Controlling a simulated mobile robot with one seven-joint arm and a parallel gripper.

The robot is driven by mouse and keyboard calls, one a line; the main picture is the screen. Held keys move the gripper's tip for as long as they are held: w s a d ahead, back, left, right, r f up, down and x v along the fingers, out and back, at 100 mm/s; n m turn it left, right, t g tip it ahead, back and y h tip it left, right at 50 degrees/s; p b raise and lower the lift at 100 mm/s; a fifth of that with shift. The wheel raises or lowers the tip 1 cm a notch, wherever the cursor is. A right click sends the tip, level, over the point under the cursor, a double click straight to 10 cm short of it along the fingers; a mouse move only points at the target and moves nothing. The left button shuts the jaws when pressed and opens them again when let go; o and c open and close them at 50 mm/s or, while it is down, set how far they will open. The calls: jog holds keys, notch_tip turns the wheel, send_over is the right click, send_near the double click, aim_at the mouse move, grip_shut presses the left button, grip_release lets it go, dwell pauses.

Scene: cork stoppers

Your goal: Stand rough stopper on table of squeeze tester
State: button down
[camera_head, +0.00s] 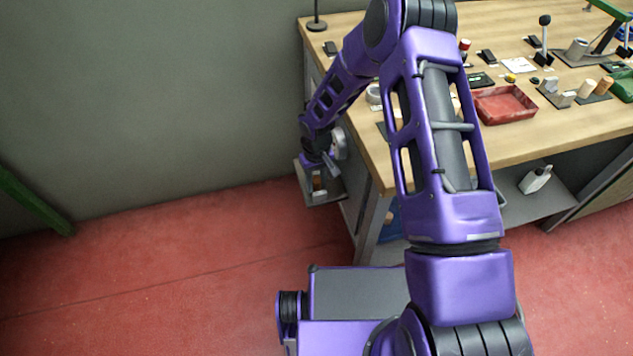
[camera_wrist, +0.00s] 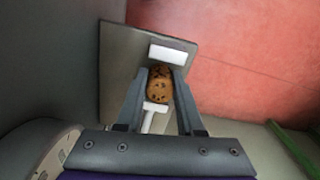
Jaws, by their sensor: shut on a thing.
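The rough stopper (camera_wrist: 159,88) is a brown cork with dark pits, held between the two grey fingers of my gripper (camera_wrist: 160,74) in the wrist view. Behind it is the grey plate of the squeeze tester (camera_wrist: 118,70). A white block (camera_wrist: 168,55) lies just beyond the stopper and a white T-shaped plunger (camera_wrist: 155,108) just on its near side. I cannot tell whether the stopper touches the plate. In the head view, my gripper (camera_head: 320,168) is low at the bench's left end, over the tester's small grey plate (camera_head: 334,196), with a brown spot of the stopper (camera_head: 317,184) showing.
The wooden bench (camera_head: 400,165) carries a red tray (camera_head: 503,104), several corks and small tools to the right. A lower shelf holds a white bottle (camera_head: 535,179). A grey wall (camera_head: 150,100) stands at left. The red floor in front is mostly clear.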

aim_at(316, 180)
jog(key=shift+r, duration=0.1)
jog(key=shift+f, duration=0.2)
jog(key=c, duration=0.5)
grip_release()
jog(key=shift+r, duration=0.1)
notch_tip(316, 180, up, 12)
jog(key=shift+r+p, duration=0.15)
jog(key=shift+p, duration=0.6)
jog(key=shift+a, duration=0.1)
